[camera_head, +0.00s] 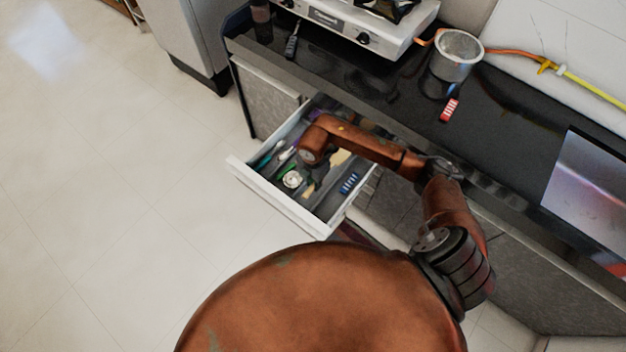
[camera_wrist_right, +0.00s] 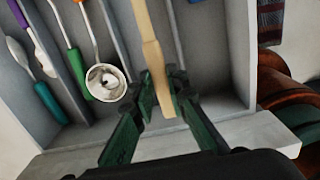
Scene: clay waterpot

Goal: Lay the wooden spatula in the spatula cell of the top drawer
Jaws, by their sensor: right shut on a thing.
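The top drawer (camera_head: 275,207) is pulled open, with grey dividers making long cells. My right gripper (camera_wrist_right: 162,82) is shut on the wooden spatula (camera_wrist_right: 150,45), one dark green finger on each side of its pale handle. The handle end points to the drawer front, and the upper part runs out of the top of the wrist view. In the head view, part of the pale spatula (camera_head: 340,158) shows beside my right arm. It lies over the middle cells, right of the ladle. I cannot tell whether it touches the drawer floor. My left gripper is not in view.
A blue item (camera_head: 348,183) lies in the right part of the drawer. The dark counter (camera_head: 400,95) behind holds a stove and a metal pot (camera_head: 457,60).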

